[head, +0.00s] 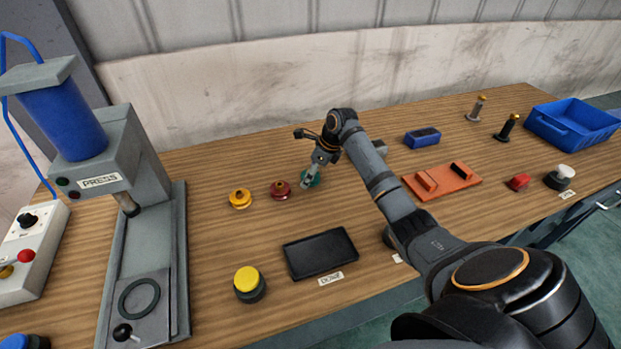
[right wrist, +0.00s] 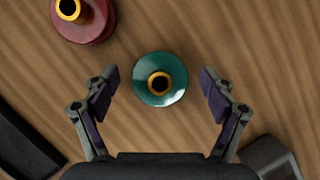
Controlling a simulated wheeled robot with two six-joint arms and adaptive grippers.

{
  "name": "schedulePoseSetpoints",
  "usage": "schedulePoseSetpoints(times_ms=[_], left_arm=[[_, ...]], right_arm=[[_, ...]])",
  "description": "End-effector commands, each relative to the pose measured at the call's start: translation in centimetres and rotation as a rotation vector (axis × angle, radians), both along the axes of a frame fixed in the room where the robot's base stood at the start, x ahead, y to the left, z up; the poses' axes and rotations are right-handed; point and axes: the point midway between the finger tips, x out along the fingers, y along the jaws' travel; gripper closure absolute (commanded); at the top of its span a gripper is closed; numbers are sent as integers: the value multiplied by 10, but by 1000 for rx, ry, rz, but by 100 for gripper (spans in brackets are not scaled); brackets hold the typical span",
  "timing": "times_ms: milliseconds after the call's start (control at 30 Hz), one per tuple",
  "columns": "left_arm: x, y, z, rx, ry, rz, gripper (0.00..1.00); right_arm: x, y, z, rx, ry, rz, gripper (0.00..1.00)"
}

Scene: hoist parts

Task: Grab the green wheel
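The green wheel (head: 314,180) lies on the wooden table, partly hidden behind my right gripper (head: 311,178) in the head view. In the right wrist view the green wheel (right wrist: 160,79) shows whole, with a brass hub and dark bore in its middle. My right gripper (right wrist: 160,92) is open, with one finger on each side of the wheel and a gap on both sides. I cannot tell its exact height above the table. My left gripper is not in view.
A red wheel (head: 280,189) lies close to the left of the green one, and a yellow wheel (head: 240,198) lies farther left. A black tray (head: 320,253) is nearer the front edge. An orange fixture (head: 441,181) and blue block (head: 422,137) are to the right. A press (head: 140,200) stands left.

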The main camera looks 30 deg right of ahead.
Motion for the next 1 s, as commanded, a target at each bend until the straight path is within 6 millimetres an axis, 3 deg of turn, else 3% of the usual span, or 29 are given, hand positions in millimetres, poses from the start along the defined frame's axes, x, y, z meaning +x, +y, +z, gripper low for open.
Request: schedulePoseSetpoints(times_ms=[67, 600, 867, 1000], left_arm=[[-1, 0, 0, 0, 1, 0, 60], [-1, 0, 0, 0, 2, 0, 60], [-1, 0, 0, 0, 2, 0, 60], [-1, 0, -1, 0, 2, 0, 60]], right_arm=[[0, 0, 0, 0, 0, 0, 28], [0, 0, 1, 0, -2, 0, 100], [1, 0, 3, 0, -4, 0, 100], [1, 0, 14, -1, -4, 0, 100]])
